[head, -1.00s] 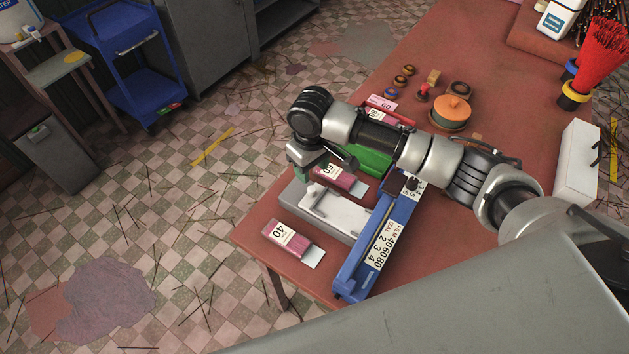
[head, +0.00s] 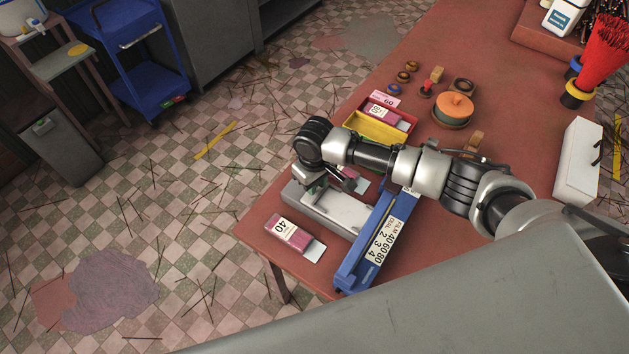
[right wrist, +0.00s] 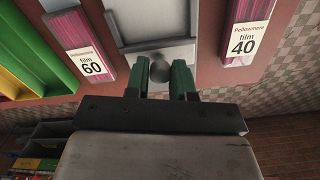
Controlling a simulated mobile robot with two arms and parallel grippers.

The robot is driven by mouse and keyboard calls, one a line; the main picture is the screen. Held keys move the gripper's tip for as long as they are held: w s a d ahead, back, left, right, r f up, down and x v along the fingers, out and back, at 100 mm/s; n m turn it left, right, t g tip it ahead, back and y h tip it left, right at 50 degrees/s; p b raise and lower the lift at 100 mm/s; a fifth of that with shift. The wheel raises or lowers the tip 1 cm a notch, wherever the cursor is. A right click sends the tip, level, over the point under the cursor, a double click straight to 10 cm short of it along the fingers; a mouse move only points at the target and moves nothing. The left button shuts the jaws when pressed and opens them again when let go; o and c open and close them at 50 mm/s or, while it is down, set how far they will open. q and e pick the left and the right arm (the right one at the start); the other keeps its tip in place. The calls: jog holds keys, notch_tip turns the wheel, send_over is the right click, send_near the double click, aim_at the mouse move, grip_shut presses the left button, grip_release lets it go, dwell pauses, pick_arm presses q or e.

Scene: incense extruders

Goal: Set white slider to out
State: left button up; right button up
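The slider unit is a pale grey-white block (head: 342,213) near the table's front left edge. In the right wrist view its white plate (right wrist: 140,22) lies ahead of my fingers, and a dark round knob (right wrist: 159,70) sits between the fingertips. My right gripper (right wrist: 160,78) has its two green fingers apart, one on each side of the knob. They are very close to it; I cannot tell whether they touch it. In the head view my right gripper (head: 330,188) is over the unit's far left part, and my wrist hides the knob. My left gripper is not in view.
A blue holder with number labels (head: 377,240) stands right of the unit. A film 40 pack (head: 289,235) lies at its left, and a film 60 pack (right wrist: 86,48) beside it. A yellow tray (head: 372,127) stands behind my arm. A lidded orange pot (head: 455,107) is farther back.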

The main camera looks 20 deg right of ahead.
grip_shut()
jog(key=w+a+b, duration=0.1)
jog(key=w, duration=0.1)
jog(key=w+a, duration=0.2)
jog(key=shift+w+a+b, duration=0.2)
jog(key=shift+b, duration=0.15)
jog(key=shift+r, duration=0.15)
jog(key=shift+o, duration=1.4)
grip_release()
jog(key=shift+o, duration=1.1)
jog(key=shift+w, duration=0.1)
